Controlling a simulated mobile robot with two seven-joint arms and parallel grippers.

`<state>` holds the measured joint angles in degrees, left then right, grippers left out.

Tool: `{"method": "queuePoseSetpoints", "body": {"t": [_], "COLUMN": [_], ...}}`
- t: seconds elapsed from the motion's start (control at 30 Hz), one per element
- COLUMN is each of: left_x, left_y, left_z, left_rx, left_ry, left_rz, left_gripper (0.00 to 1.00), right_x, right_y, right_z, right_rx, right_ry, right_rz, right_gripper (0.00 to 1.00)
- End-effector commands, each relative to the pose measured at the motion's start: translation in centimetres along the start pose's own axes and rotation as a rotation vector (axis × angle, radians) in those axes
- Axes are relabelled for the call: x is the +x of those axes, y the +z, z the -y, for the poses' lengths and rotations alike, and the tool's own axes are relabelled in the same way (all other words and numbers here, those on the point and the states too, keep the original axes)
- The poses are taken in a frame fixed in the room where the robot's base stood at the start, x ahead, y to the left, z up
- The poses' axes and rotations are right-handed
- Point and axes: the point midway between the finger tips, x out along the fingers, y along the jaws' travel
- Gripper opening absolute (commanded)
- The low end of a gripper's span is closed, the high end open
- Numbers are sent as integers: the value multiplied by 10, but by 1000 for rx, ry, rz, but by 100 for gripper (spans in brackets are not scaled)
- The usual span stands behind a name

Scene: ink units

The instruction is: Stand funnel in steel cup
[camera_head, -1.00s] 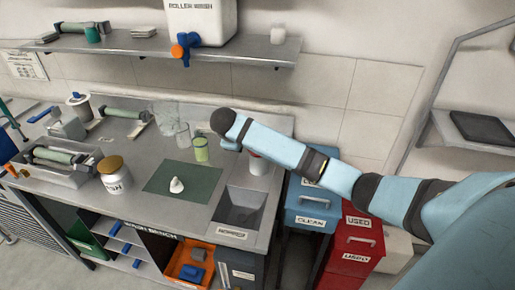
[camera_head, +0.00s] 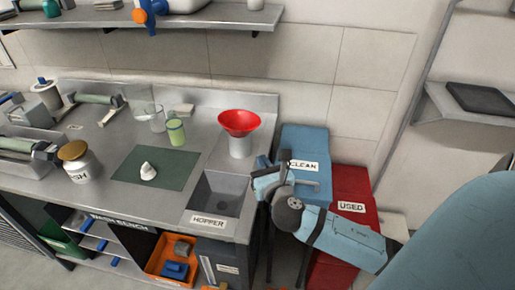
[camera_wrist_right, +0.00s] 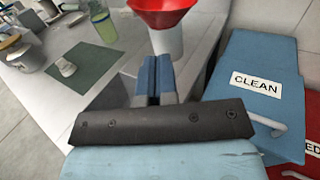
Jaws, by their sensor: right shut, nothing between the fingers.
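The red funnel (camera_head: 239,122) stands wide end up in the steel cup (camera_head: 240,147) on the bench, behind the hopper. In the right wrist view the funnel (camera_wrist_right: 160,10) and the cup (camera_wrist_right: 167,40) show beyond my fingers, apart from them. The funnel's spout is hidden inside the cup. My right gripper (camera_head: 262,163) is shut and empty, at the right end of the bench, to the right of the cup. Its closed fingers also show in the right wrist view (camera_wrist_right: 155,78). My left gripper is not in view.
The sunken hopper (camera_head: 222,194) lies in front of the cup. A green mat (camera_head: 165,178) with a white lump (camera_head: 148,171), a green-filled glass (camera_head: 176,132) and a lidded jar (camera_head: 79,162) are to the left. Blue CLEAN (camera_head: 307,150) and red USED (camera_head: 351,190) bins stand at right.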

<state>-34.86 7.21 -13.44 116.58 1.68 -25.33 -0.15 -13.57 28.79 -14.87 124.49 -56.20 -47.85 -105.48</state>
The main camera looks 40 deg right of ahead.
Motion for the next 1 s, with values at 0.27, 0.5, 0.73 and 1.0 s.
{"method": "queuePoseSetpoints", "body": {"t": [0.27,0.5,0.73,1.0], "left_x": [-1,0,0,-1], "left_y": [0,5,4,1], "left_z": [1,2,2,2], "left_rx": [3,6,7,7], "left_ry": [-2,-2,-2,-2], "left_rz": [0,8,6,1], "left_gripper": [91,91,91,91], "right_x": [58,104,126,128], "right_y": [2,0,-1,-1], "right_z": [0,0,0,0], "right_rx": [2,4,5,5], "right_ry": [-3,-4,-3,-2], "right_rz": [2,-2,-3,-3], "right_gripper": [0,0,0,0]}}
